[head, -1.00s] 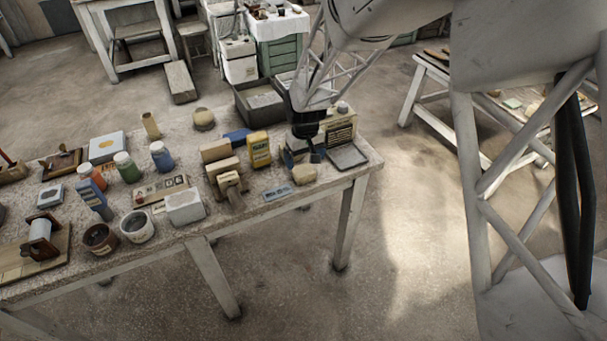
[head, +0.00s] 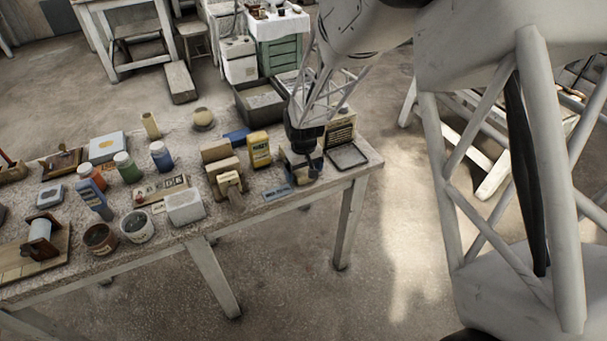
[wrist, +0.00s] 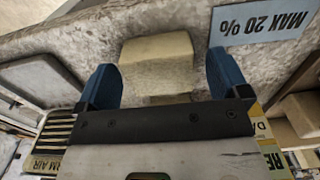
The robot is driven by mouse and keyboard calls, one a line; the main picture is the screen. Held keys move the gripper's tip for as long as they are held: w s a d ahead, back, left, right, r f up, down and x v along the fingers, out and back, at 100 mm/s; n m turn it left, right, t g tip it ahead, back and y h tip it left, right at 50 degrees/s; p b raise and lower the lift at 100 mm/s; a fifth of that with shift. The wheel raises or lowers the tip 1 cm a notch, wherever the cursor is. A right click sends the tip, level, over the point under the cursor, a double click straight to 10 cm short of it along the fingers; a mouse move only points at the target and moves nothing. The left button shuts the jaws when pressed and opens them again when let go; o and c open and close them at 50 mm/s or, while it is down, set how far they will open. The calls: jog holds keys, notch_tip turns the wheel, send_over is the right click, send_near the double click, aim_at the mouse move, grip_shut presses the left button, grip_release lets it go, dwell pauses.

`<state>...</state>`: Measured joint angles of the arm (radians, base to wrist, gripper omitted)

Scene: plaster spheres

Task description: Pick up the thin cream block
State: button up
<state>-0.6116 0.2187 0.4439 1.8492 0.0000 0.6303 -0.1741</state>
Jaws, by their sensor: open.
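In the wrist view a cream block (wrist: 157,62) with rounded edges lies on the rough grey table top. It sits between the two blue fingers of my gripper (wrist: 162,75), with a visible gap on each side. The fingers are open, and I see no contact with the block. In the head view my gripper (head: 304,170) points down near the table's right end. There the gripper mostly hides the block. A pale strip shows just below the block in the wrist view; I cannot tell whether it is a separate piece.
A blue "MAX 20 %" card (wrist: 260,24) lies beside the block. A yellow container (head: 259,150) and tan stepped blocks (head: 222,168) stand to the left. A dark-rimmed tray (head: 347,157) lies to the right. The table's front edge is close.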

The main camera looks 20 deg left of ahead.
jog(key=shift+f, duration=0.5)
jog(key=c, duration=1.1)
jog(key=shift+r, duration=0.1)
jog(key=shift+c, duration=0.2)
jog(key=shift+r, duration=0.65)
notch_tip(320, 180, up, 2)
jog(key=shift+r, duration=0.1)
jog(key=s+d+r, duration=0.1)
jog(key=s+d, duration=0.8)
jog(key=s, duration=0.4)
jog(key=shift+r, duration=0.2)
jog(key=shift+s, duration=0.1)
